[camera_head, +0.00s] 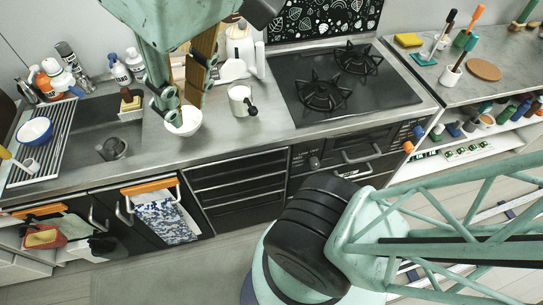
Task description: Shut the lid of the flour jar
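I cannot tell for sure which vessel is the flour jar. A white rounded canister (239,43) stands at the back of the counter, left of the hob, with a pale round piece (233,70) in front of it. A small white pot (239,94) with a dark knob or handle at its lower right stands nearer the counter's front. My gripper (183,105) hangs down from the top, left of both vessels. Its two fingers look apart, with nothing visible held between them. A white bowl (187,124) shows just below the fingertips.
A black gas hob (322,92) lies to the right. A side counter (460,88) at right holds brushes and a sponge. The counter between pot and hob is clear.

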